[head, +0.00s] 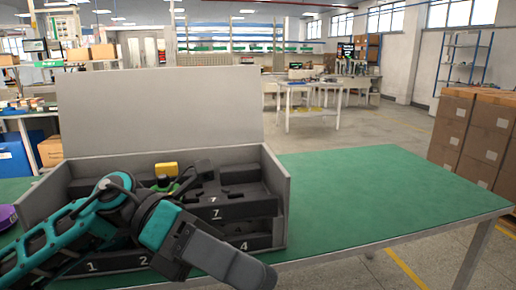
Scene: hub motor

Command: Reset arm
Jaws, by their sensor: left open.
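A grey open box (276,185) with its lid standing up at the back sits on the green table. Inside it are black foam trays with numbered compartments; 1, 2, 4 and 7 can be read. A yellow part (166,169) stands at the back left of the box, with a small green part (163,184) just in front of it. My left arm, teal and black, is bent across the box's left and front. My left gripper (190,179) appears as dark fingers over the trays, open, with nothing visibly held. The arm hides much of the box's front. My right gripper is out of view.
The green table (370,200) is clear to the right of the box. A purple round item (7,217) sits at the far left edge. Stacked cardboard boxes (475,135) stand on the floor at the right. White tables (300,95) stand farther back.

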